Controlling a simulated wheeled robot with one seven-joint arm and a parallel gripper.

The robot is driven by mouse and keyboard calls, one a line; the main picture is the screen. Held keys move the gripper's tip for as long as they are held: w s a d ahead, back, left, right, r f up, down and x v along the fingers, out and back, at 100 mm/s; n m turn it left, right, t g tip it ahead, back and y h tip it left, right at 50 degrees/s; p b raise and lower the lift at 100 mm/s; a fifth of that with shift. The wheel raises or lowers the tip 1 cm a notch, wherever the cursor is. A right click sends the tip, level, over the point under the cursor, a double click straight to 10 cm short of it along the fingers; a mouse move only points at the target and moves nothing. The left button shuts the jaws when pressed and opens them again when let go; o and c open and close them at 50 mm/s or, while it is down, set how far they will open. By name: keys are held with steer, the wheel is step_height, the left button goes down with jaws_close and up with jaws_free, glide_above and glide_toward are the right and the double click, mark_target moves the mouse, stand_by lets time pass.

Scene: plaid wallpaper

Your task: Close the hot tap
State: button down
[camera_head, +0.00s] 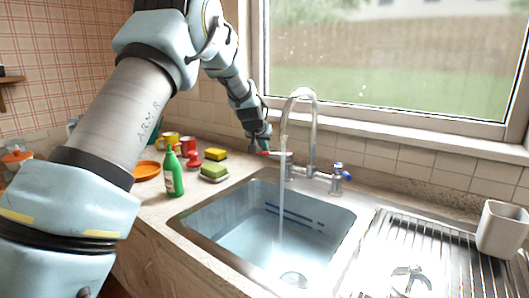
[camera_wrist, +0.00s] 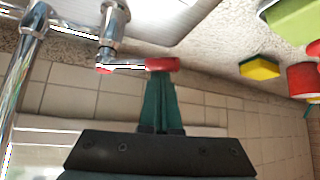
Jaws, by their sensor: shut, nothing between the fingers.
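The chrome mixer tap (camera_head: 313,130) stands behind the sink, with water (camera_head: 281,215) running from its arched spout. The hot tap on its left side shows a lever (camera_head: 279,154) pointing left. In the wrist view the hot tap (camera_wrist: 113,22) is at upper centre-left, with a small red mark at its end. My gripper (camera_head: 264,148) is shut and empty, just left of that lever. In the wrist view its green fingers (camera_wrist: 160,68) end at a red piece close beside the hot tap; whether they touch is unclear. The blue-marked cold tap (camera_head: 341,176) is on the right.
Left of the sink (camera_head: 235,205) stand a green bottle (camera_head: 174,175), an orange plate (camera_head: 147,170), mugs (camera_head: 187,145) and sponges (camera_head: 215,154). A drainer (camera_head: 430,255) and a white container (camera_head: 503,230) are on the right. The tiled wall and window sill are close behind.

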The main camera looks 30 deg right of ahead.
steer(key=shift+s+a+f+b, duration=0.1)
steer(key=shift+s+b, duration=0.3)
steer(key=shift+s, duration=0.2)
steer(key=shift+s+a+f+b, duration=0.1)
steer(key=shift+s+b, duration=0.3)
steer(key=shift+s, duration=0.2)
steer(key=s+b, duration=0.1)
steer(key=s, duration=0.1)
steer(key=s+b, duration=0.1)
steer(key=s, duration=0.1)
steer(key=shift+d, duration=0.4)
steer(key=shift+s+d+f, duration=0.1)
steer(key=shift+s+d, duration=0.1)
steer(key=shift+s, duration=0.1)
steer(key=w+b+v, duration=0.1)
steer(key=b+v, duration=0.1)
steer(key=v, duration=0.9)
steer(key=shift+a+r+b, duration=0.25)
steer(key=shift+b, duration=0.05)
